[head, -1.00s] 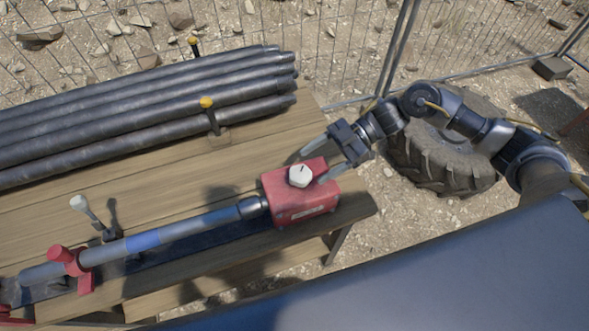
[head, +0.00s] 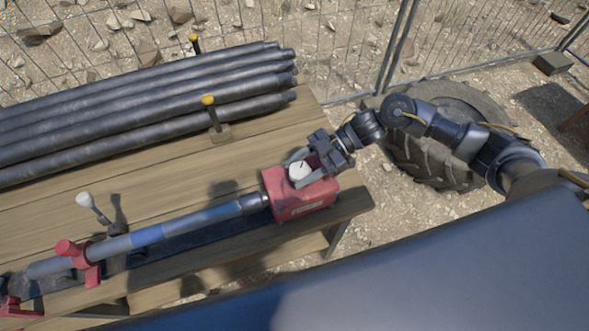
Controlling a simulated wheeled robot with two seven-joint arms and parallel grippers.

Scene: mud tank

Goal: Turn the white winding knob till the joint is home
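The white winding knob (head: 299,170) sits on top of the red box (head: 300,200) at the bench's right end. A dark line marks its top. A grey pipe with a blue band (head: 148,236) runs from the box's left side to a red clamp (head: 78,256) at lower left. My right gripper (head: 302,173) is at the knob, its fingers reaching to either side of it from the right. Whether the fingers touch the knob is too small to tell. My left gripper is not in view.
Several dark pipes (head: 150,110) lie at the back of the wooden bench (head: 150,185), held by yellow-topped posts (head: 209,101). A white-knobbed lever (head: 85,200) stands behind the grey pipe. A tyre (head: 440,165) and wire fence (head: 340,50) are beyond the bench.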

